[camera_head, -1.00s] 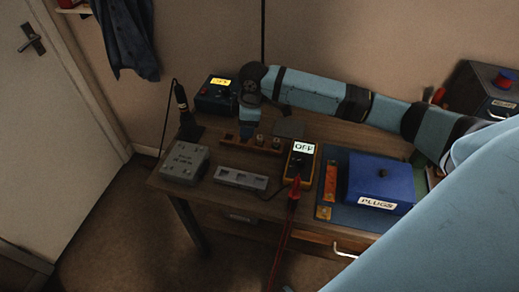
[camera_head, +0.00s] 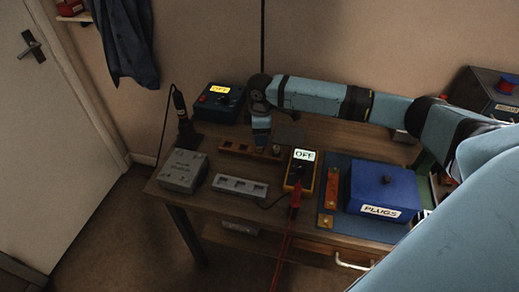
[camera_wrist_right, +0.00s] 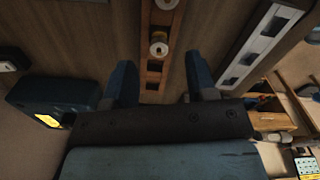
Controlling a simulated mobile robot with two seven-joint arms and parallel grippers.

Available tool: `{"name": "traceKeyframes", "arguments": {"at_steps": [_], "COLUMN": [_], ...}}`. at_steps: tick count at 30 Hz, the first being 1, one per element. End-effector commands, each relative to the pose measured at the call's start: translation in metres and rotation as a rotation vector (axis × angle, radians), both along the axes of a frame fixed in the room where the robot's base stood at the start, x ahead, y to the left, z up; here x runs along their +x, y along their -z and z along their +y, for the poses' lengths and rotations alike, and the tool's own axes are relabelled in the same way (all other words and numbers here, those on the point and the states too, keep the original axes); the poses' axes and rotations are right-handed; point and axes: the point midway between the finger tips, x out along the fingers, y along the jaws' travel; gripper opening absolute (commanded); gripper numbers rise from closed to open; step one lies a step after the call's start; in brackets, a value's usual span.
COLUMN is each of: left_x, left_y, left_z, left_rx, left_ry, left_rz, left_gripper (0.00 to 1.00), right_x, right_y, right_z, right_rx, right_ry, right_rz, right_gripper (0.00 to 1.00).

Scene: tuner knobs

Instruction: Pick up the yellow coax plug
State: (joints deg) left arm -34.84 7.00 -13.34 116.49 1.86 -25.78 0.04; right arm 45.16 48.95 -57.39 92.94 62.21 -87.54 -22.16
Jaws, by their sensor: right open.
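A wooden rack (camera_head: 236,148) lies on the desk; it also shows in the right wrist view (camera_wrist_right: 146,66). In the wrist view a small plug with a pale top and a yellowish band (camera_wrist_right: 158,47) stands in the rack, and a second plug (camera_wrist_right: 166,4) is cut by the top edge. My right gripper (camera_wrist_right: 161,80) is open and empty, its fingers on either side of the rack, with the yellowish plug just ahead of the gap. In the head view the right gripper (camera_head: 261,143) is over the rack, beside one visible plug (camera_head: 277,150). My left gripper is not in view.
A grey slotted block (camera_head: 240,187), a grey box (camera_head: 182,170) and a yellow meter reading OFF (camera_head: 300,172) stand near the rack. A blue PLUGS box (camera_head: 382,190) is at the right. A dark box with a lit display (camera_head: 219,103) stands behind.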

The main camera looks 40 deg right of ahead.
Motion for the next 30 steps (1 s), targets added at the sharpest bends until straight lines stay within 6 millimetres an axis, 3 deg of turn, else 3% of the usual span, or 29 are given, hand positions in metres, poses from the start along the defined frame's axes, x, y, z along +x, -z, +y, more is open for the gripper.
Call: {"name": "traceKeyframes", "arguments": {"at_steps": [9,16,17,23,24,30], "left_x": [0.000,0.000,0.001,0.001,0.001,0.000], "left_y": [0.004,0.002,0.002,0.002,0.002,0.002], "left_z": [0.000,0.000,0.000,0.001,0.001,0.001], "left_rx": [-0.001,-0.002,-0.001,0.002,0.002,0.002], "left_ry": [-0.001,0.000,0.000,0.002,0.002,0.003], "left_rz": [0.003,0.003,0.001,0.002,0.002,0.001], "left_gripper": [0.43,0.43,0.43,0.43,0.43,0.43], "right_x": [0.002,0.002,0.002,0.002,0.002,0.002], "right_y": [0.045,0.047,0.047,0.047,0.047,0.047], "right_z": [0.002,0.002,0.002,0.002,0.002,0.001], "right_rx": [-0.002,-0.001,-0.001,-0.001,-0.001,-0.001], "right_ry": [0.000,0.000,0.000,0.000,0.000,0.000], "right_rz": [0.002,0.001,0.001,0.001,0.001,0.000], "right_gripper": [0.52,0.52,0.50,0.04,0.00,0.00]}}
